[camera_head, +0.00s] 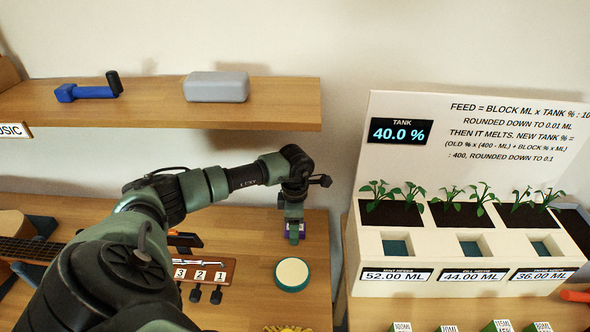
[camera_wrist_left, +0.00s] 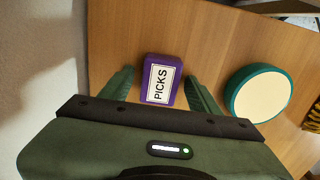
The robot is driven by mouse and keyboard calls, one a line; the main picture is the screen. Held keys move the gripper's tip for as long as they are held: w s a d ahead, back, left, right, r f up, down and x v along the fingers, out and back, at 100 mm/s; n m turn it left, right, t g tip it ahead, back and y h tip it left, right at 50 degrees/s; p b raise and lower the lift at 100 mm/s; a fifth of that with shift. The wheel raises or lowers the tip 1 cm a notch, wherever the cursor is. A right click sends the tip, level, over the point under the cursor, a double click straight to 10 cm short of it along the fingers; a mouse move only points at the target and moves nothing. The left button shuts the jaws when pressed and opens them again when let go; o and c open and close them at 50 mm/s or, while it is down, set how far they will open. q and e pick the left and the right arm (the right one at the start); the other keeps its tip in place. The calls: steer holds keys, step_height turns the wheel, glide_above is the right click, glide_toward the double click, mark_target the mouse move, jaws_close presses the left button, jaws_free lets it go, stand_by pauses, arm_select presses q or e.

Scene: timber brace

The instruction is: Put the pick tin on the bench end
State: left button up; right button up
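The pick tin is a small purple box with a white PICKS label (camera_wrist_left: 161,82). It lies on the wooden bench (camera_head: 252,250), close to the right end. My left gripper (camera_head: 294,232) points down over it and hides most of it in the head view. In the left wrist view, the two green fingers stand apart on either side of the tin, with a narrow gap showing on each side. My right gripper is not in view.
A round teal-rimmed disc (camera_head: 292,274) lies close beside the tin. A headstock with numbered tags (camera_head: 200,273) and a guitar (camera_head: 28,248) are further left. A shelf (camera_head: 150,112) holds a blue tool and a grey block. A planter stand (camera_head: 470,235) is right of the bench.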

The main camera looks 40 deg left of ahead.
arm_select(q)
steer(key=shift+r, duration=0.1)
step_height(320, 180, up, 8)
steer(key=shift+f+b, duration=0.15)
steer(key=shift+b, duration=0.25)
